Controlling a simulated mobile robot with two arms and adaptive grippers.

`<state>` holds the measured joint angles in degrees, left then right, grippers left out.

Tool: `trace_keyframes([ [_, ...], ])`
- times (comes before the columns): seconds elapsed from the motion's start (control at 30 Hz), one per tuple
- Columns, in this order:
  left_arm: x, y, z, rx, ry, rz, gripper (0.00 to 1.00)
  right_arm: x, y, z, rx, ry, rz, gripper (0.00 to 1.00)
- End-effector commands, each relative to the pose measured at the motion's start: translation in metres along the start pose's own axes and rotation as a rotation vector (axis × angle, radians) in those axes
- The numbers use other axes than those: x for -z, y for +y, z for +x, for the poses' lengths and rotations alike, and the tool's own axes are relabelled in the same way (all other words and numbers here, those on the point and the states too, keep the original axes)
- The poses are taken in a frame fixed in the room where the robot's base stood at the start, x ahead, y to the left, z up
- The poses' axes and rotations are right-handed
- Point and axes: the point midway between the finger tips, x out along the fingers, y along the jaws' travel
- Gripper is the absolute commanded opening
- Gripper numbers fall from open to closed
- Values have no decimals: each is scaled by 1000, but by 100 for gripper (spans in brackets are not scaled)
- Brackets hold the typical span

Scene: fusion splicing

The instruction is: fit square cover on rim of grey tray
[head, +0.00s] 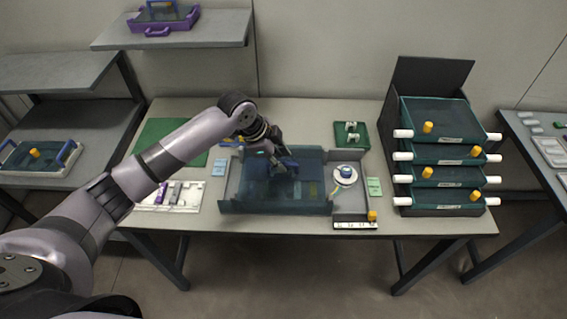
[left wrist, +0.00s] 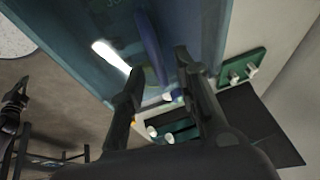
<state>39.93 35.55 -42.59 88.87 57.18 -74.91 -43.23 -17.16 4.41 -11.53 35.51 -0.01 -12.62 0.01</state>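The square cover (head: 309,180) is a see-through teal panel over the grey tray (head: 226,188) in the middle of the table; it fills much of the left wrist view (left wrist: 92,65). I cannot tell whether its edges sit on the tray's rim. A blue handle (left wrist: 150,42) stands on the cover. My left gripper (head: 288,168) is low over the cover at this handle. In the left wrist view its two fingers (left wrist: 160,65) are apart, on either side of the handle, with a visible gap. My right gripper does not show clearly in either view.
A dark rack (head: 432,72) of teal-covered trays stands at right. A white spool (head: 345,175) sits right of the cover, with a green block (head: 351,136) behind. A white tool tray (head: 170,196) and a green mat (head: 165,140) lie left. Shelves (head: 190,32) hold other covered trays.

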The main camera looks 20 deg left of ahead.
Motion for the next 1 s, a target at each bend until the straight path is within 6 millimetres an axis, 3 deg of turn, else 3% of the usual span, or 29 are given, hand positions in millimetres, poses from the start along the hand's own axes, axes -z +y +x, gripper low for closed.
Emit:
trace_keyframes([
  [0.2,-1,-1,-48,4,0,0,29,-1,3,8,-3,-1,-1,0],
  [0.43,0,0,-82,1,0,-1,29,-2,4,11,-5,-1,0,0],
  [1.0,0,0,-90,-1,0,-1,29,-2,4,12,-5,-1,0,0],
])
